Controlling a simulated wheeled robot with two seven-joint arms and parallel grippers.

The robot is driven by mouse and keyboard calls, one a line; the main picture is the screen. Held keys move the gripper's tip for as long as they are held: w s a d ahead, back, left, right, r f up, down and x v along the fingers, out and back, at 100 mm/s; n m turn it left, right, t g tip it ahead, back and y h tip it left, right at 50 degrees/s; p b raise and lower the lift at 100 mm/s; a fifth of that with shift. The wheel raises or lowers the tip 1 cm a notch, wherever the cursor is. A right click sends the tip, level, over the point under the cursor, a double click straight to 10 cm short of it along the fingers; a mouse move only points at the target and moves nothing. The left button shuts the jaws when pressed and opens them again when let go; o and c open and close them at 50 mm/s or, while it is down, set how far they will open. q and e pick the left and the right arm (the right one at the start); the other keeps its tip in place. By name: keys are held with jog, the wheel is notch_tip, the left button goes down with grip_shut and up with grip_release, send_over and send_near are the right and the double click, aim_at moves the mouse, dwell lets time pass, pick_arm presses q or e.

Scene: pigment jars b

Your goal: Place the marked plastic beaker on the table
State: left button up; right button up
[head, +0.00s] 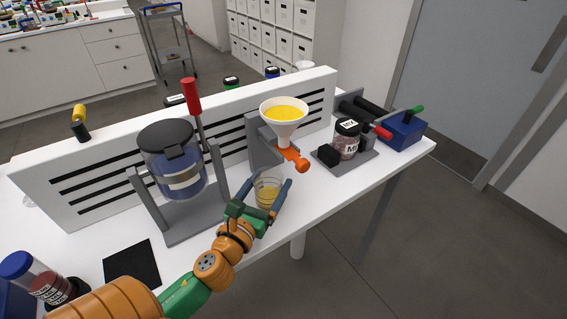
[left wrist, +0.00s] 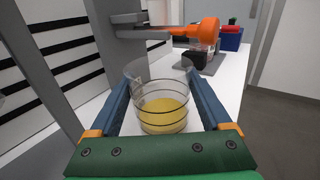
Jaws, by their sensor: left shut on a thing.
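A clear plastic beaker (head: 267,190) with ring marks holds yellow liquid. It is upright between the fingers of my left gripper (head: 271,190), just below and in front of the funnel. In the left wrist view the beaker (left wrist: 160,106) sits between both blue fingers of the left gripper (left wrist: 158,100), which is shut on it. I cannot tell whether its base touches the white table (head: 321,185). My right gripper is not in view.
A white funnel (head: 284,113) with yellow liquid and an orange valve (head: 294,158) stands over the beaker. A lidded vessel (head: 175,165) stands at left. A jar marked MIX (head: 346,139) and a blue box (head: 403,131) stand at right. A black mat (head: 132,264) lies at front left; a slatted panel (head: 110,166) runs behind.

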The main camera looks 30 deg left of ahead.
aim_at(263, 200)
pick_arm(q)
jog(key=w, duration=0.2)
jog(key=w+a, duration=0.1)
jog(key=w, duration=0.5)
jog(key=shift+w+a+r+p, duration=0.15)
jog(key=shift+a+r+p, duration=0.1)
jog(key=shift+p, duration=0.1)
notch_tip(263, 200, down, 2)
jog(key=shift+f+b, duration=0.1)
jog(key=shift+b, duration=0.3)
jog(key=shift+d, duration=0.1)
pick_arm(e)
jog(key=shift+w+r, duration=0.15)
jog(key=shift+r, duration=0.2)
pick_arm(q)
jog(key=o, duration=1.3)
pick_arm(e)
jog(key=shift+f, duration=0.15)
pick_arm(q)
jog(key=shift+o, duration=0.2)
jog(key=shift+r, duration=0.3)
jog(key=s, duration=0.4)
jog(key=s+d+b, duration=0.1)
jog(key=s, duration=0.3)
jog(key=s+d+b, duration=0.1)
jog(key=s, duration=0.3)
jog(key=shift+d+f, duration=0.15)
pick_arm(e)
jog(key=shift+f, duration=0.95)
